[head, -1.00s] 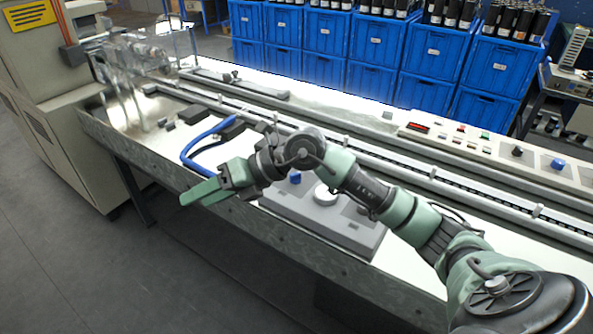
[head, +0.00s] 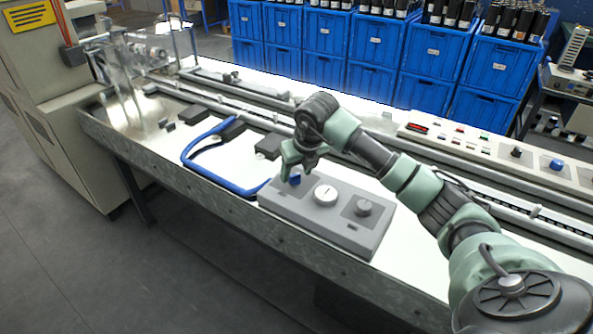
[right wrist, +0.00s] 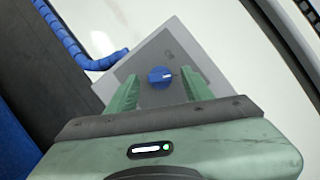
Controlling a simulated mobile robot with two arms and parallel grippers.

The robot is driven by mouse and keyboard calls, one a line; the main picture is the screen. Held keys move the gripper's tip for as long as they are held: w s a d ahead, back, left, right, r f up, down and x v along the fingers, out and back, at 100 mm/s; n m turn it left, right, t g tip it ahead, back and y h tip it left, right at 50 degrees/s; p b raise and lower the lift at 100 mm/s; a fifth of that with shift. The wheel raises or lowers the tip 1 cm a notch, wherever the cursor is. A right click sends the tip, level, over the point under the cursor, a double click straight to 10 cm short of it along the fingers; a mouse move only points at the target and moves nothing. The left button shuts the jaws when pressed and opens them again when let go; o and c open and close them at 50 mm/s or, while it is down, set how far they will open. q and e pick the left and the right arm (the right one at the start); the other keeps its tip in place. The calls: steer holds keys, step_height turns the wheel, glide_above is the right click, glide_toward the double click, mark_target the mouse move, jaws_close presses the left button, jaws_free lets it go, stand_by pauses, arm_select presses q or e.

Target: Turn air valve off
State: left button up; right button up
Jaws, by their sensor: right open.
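The air valve is a small blue knob (head: 295,178) at the left end of a grey control box (head: 335,233) on the machine's bench. The box also carries a white round gauge (head: 325,194) and a grey knob (head: 363,207). My right gripper (head: 290,170) is over the blue knob, pointing down, and partly hides it. In the right wrist view the blue knob (right wrist: 160,77) lies between the green fingers of my open right gripper (right wrist: 158,88), with a gap on each side. My left gripper does not show.
A blue hose (head: 186,154) runs along the bench to the box. The conveyor rail (head: 420,172) and a long button panel (head: 480,142) lie behind. Blue crates (head: 380,80) stand at the back.

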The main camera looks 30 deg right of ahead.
steer(key=shift+w+f, duration=0.1)
steer(key=shift+f, duration=0.15)
steer(key=shift+c, duration=0.3)
jaws_close()
